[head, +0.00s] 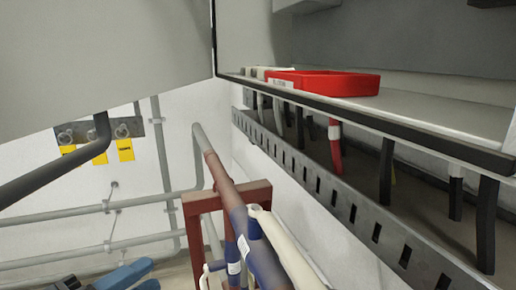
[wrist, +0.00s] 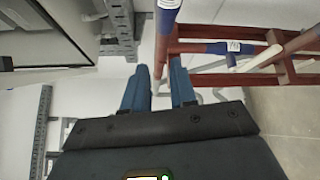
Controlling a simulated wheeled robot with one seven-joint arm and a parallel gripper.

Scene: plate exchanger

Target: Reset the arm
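My gripper (wrist: 160,75) shows in the wrist view with its two blue fingers apart and nothing between them. A pipe shows in the background beyond the gap. In the head view my gripper (head: 128,277) is low at the bottom left edge, partly cut off by the frame. It is apart from the pipes and the cabinet there. Most of my arm is out of view.
An open cabinet (head: 440,114) at the right holds a red tray (head: 325,83) on its ledge; cables hang below. A slotted metal rail (head: 350,212) runs underneath. A reddish frame (head: 190,222) with blue and white pipes stands centre. Yellow tags (head: 125,150) hang on the wall.

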